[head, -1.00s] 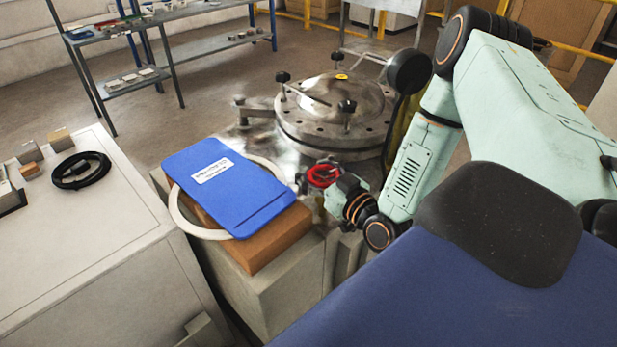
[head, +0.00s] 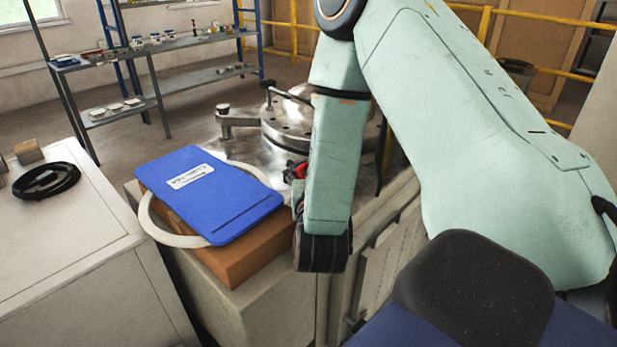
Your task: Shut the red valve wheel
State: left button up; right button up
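The red valve wheel (head: 299,170) shows only as a small red piece beside the metal vessel, just left of my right forearm. Most of it is hidden behind that forearm. My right arm comes in from the right and its forearm hangs down in front of the vessel. The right gripper's fingers are hidden behind the forearm, so I cannot tell whether they touch the wheel. My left gripper and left arm are not in the picture.
A round flanged steel vessel lid (head: 290,122) stands behind the wheel. A blue clipboard (head: 210,205) lies on a pale ring (head: 150,222) and a brown block (head: 245,262) to the left. A grey cabinet (head: 70,245) stands further left, a shelf rack (head: 160,100) behind.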

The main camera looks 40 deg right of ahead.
jog(key=shift+s+d+m+g+h, duration=0.15)
jog(key=shift+s+m+g+h, duration=0.1)
jog(key=shift+m+g+h, duration=0.7)
jog(key=shift+s+d+m+g+h, duration=0.2)
jog(key=shift+m+g+h, duration=0.55)
jog(key=shift+g, duration=0.45)
jog(key=shift+s+d+m+g+h, duration=0.15)
jog(key=shift+s+m+g+h, duration=0.1)
jog(key=shift+m+g+h, duration=0.6)
jog(key=shift+g, duration=0.4)
jog(key=o, duration=1.2)
jog(key=shift+o, duration=0.2)
notch_tip(320, 180, up, 10)
jog(key=shift+o, duration=0.2)
